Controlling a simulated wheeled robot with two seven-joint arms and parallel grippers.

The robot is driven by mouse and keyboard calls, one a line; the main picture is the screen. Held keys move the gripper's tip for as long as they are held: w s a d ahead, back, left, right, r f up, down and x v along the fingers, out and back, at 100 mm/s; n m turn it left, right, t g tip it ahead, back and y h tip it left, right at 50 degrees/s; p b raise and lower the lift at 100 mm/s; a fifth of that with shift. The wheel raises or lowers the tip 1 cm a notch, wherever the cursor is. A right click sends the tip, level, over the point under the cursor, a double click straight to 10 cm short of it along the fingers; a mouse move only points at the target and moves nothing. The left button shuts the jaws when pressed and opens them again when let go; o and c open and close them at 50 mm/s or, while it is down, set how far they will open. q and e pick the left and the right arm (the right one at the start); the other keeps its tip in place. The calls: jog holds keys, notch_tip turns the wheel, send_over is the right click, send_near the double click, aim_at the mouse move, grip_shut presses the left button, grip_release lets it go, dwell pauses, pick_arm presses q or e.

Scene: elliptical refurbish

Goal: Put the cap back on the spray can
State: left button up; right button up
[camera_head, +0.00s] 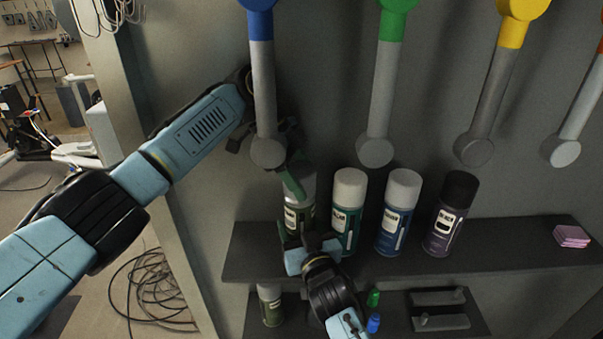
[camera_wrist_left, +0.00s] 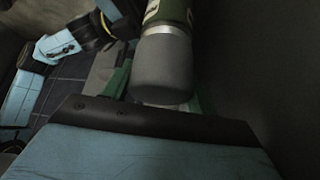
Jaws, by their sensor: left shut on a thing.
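Three more capped cans (camera_head: 348,212) stand close by to the right on the shelf (camera_head: 500,250). Hanging tools with coloured handles (camera_head: 267,100) sit just in front of the left gripper. A pink stack (camera_head: 571,236) lies at the shelf's right. A lower shelf holds small bottles (camera_head: 373,322).

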pick_arm(q)
jog(key=shift+f, duration=0.6)
dwell(0.3)
jog(key=o, duration=0.9)
jog(key=shift+o, duration=0.2)
notch_tip(320, 180, up, 10)
jog(key=shift+f, duration=0.1)
pick_arm(e)
jog(key=o, duration=1.4)
jog(key=shift+o, duration=0.2)
pick_arm(q)
jog(key=shift+f, duration=0.15)
pick_arm(e)
jog(key=v, duration=1.3)
jog(key=shift+s, duration=0.2)
